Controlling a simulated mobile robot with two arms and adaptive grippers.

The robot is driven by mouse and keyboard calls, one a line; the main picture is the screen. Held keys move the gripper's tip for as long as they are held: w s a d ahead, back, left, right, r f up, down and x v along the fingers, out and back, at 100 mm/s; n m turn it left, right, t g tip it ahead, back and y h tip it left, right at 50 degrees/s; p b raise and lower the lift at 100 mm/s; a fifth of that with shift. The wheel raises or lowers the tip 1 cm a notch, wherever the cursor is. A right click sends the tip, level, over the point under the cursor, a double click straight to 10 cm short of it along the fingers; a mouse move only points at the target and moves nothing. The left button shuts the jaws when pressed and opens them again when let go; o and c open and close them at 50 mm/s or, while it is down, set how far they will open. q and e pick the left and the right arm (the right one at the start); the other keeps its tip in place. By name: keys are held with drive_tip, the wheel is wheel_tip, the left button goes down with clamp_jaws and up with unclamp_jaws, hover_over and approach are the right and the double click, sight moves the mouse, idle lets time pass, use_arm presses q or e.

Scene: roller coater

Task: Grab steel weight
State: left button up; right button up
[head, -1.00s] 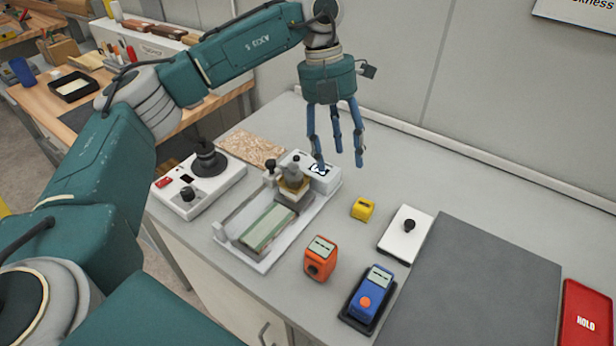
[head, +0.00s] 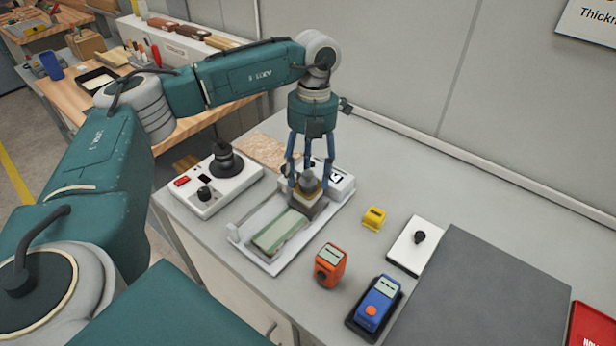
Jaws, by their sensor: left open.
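The steel weight (head: 309,183) is a small grey knobbed piece. It sits on a brass-coloured block at the back end of the white roller coater tray (head: 262,258). My left gripper (head: 310,178) points down with its blue fingers open around the top of the weight. I cannot tell whether the fingers touch it. A green panel (head: 279,232) lies in the tray in front of the weight. My right gripper does not show.
A white device with a black knob (head: 213,182) stands left of the tray. To the right are an orange meter (head: 330,265), a blue meter (head: 377,303), a yellow gauge (head: 374,218), a white plate (head: 416,245) and a dark mat (head: 485,295). The wall is close behind.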

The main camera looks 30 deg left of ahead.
use_arm(q)
drive_tip(key=shift+f, duration=0.55)
clamp_jaws()
drive_tip(key=shift+r, duration=0.1)
